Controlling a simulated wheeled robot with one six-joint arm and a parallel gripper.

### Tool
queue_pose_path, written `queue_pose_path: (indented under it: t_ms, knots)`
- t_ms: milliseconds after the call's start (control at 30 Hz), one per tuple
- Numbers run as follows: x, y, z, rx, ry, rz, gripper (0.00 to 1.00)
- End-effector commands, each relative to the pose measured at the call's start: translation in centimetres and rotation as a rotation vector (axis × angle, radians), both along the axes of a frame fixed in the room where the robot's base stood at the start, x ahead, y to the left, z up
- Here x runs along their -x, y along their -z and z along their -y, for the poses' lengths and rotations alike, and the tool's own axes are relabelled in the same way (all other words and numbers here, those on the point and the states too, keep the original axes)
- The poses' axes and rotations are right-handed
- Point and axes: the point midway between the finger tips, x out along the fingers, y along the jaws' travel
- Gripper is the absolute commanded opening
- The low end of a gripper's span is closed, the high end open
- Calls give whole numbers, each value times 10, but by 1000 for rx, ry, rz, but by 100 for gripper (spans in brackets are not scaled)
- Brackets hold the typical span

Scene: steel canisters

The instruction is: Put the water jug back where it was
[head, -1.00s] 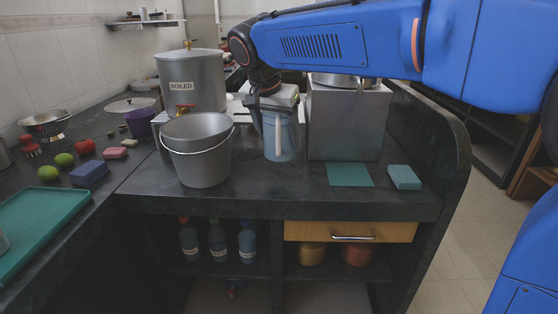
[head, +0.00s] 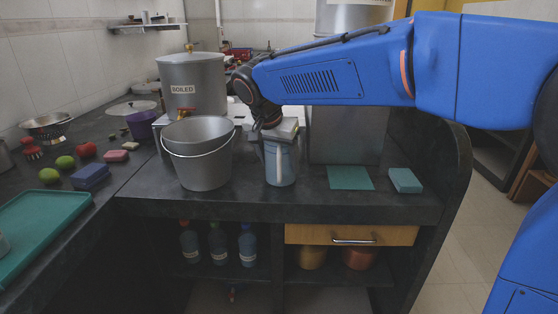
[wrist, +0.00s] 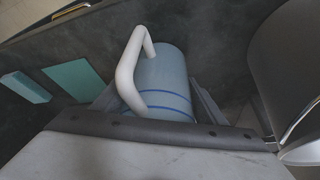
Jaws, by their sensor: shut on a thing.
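The water jug (head: 281,164) is pale blue with a white handle. It stands upright in the head view, right of the grey bucket, with its base at the worktop's level; I cannot tell whether it touches. My gripper (head: 279,139) is shut on the jug from above, and its fingers hide the jug's top. In the wrist view the jug (wrist: 168,78) shows blue stripes and lies between the two gripper fingers (wrist: 158,100), with the handle to the left. A teal mat (head: 350,178) lies bare on the worktop to the right.
The grey bucket (head: 205,166) stands close left of the jug. Behind are a steel canister marked BOILED (head: 190,88) and a steel block (head: 348,135) under another canister (head: 350,18). A teal sponge (head: 405,180) lies right of the mat. The worktop's front strip is clear.

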Motion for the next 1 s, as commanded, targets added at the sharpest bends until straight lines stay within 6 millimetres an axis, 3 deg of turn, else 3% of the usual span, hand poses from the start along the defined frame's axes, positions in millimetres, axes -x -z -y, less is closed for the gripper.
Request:
queue_pose_path:
  t_ms: [67,100,167,567,767,1000]
  knots:
    - [0,1,0,0,0,1,12]
    - [0,2,0,0,0,0,68]
    - [0,2,0,0,0,0,82]
    - [0,-3,-1,-1,0,0,85]
    - [10,-28,-5,-3,-2,3,85]
    - [26,-71,-13,-3,-2,2,85]
